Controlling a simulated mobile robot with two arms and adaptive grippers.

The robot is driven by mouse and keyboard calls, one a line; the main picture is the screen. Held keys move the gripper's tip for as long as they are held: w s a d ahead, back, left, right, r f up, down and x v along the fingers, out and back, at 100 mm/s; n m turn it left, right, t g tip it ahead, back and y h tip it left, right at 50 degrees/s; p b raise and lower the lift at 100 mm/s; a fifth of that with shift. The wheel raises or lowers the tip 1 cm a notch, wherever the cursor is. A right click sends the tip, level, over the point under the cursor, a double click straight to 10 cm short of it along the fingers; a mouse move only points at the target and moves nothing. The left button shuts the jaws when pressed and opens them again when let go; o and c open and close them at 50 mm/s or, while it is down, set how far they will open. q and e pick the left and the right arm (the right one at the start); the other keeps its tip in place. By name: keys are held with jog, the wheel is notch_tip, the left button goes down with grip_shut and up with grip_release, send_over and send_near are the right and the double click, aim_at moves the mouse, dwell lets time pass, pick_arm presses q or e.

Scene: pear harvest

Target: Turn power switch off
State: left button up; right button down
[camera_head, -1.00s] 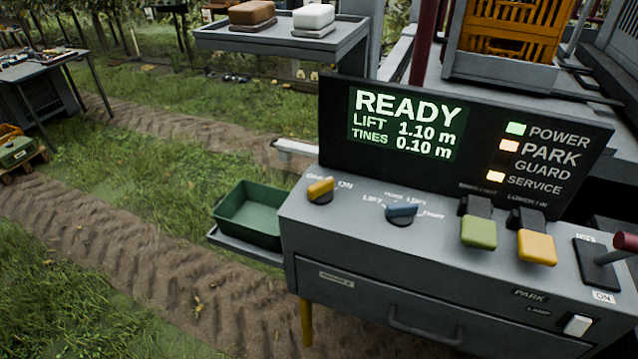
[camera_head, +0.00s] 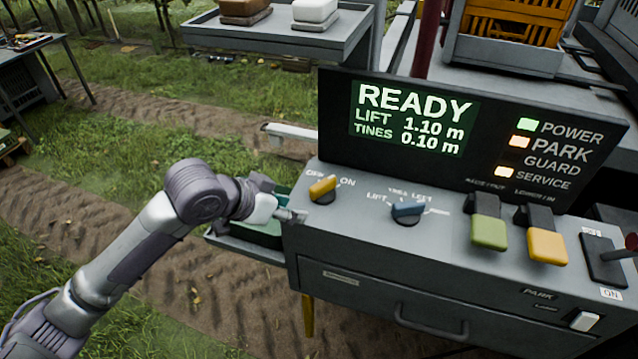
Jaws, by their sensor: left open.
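The yellow power switch knob (camera_head: 322,187) sits at the left end of the grey console top (camera_head: 360,230), between the OFF and ON labels. Its handle points up and right, toward ON. The green POWER lamp (camera_head: 527,124) on the black display panel is lit, and the screen (camera_head: 411,117) reads READY. My left gripper (camera_head: 301,215) is just left of the knob at the console's left edge, and its fingers look small and apart from the knob. My right gripper is out of view.
A blue selector knob (camera_head: 408,208), a green paddle (camera_head: 488,231) and a yellow paddle (camera_head: 546,244) stand to the right on the console. A red-handled lever (camera_head: 631,242) is at the far right. A green tray (camera_head: 262,236) lies partly behind my left arm.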

pick_arm(q)
send_near(316, 186)
jog(key=shift+m, duration=0.3)
jog(key=p+x, duration=0.2)
jog(key=x, duration=0.7)
jog(key=shift+w+d+f+p, duration=0.1)
jog(key=shift+w+d+p, duration=0.05)
jog(key=shift+p, duration=0.15)
jog(key=shift+w+d+f, duration=0.3)
jog(key=shift+w+f, duration=0.05)
jog(key=shift+f, duration=0.15)
jog(key=shift+s, duration=0.1)
grip_shut()
